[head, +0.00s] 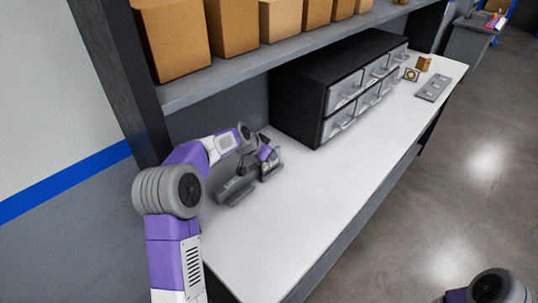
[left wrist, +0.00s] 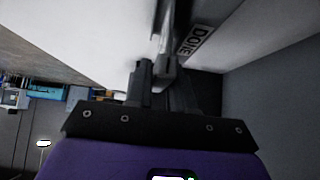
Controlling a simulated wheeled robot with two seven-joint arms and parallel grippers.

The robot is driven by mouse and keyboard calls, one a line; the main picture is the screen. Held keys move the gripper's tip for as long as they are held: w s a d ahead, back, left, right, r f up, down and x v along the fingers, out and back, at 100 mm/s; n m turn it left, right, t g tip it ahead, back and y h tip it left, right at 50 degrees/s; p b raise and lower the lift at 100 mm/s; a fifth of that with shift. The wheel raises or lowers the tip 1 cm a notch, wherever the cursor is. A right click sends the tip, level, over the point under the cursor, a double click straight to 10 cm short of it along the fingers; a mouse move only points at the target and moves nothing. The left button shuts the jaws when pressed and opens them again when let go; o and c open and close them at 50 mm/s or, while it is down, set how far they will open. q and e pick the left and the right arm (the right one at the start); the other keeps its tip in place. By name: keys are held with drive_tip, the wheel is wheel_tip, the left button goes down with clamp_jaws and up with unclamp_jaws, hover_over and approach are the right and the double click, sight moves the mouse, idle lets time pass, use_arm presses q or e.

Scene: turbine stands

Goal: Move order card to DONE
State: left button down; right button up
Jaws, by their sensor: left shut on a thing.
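My left gripper (head: 268,158) is low over the left end of the white workbench, beside a grey holder (head: 236,192). In the left wrist view its fingers (left wrist: 155,72) are shut on a thin, pale piece seen edge-on, which I take to be the order card (left wrist: 164,28). Its face and any print are hidden. A white label (left wrist: 195,40) that appears to read DONE is on a grey surface just right of the fingers. I cannot tell whether the card touches the holder. My right gripper is out of view; only part of that arm shows at bottom right.
A black cabinet with clear drawers (head: 344,92) stands at the back of the white workbench (head: 262,235). A shelf with cardboard boxes (head: 172,38) hangs above. A grey plate (head: 433,88) and small brown blocks (head: 423,63) lie at the far end. The bench's near middle is clear.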

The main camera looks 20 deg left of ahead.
use_arm(q)
drive_tip(key=shift+s+a+f, duration=0.1)
drive_tip(key=shift+s+f, duration=0.1)
drive_tip(key=shift+f, duration=0.3)
drive_tip(key=shift+s+f, duration=0.15)
drive_tip(key=shift+f, duration=0.35)
drive_tip(key=c, duration=1.2)
unclamp_jaws()
drive_tip(key=shift+w, duration=0.1)
drive_tip(key=o, duration=0.3)
drive_tip(key=shift+w, duration=0.25)
drive_tip(key=shift+r, duration=0.25)
drive_tip(key=shift+r, duration=0.15)
drive_tip(key=shift+r, duration=0.2)
drive_tip(key=shift+r+p, duration=2.3)
drive_tip(key=shift+r, duration=0.95)
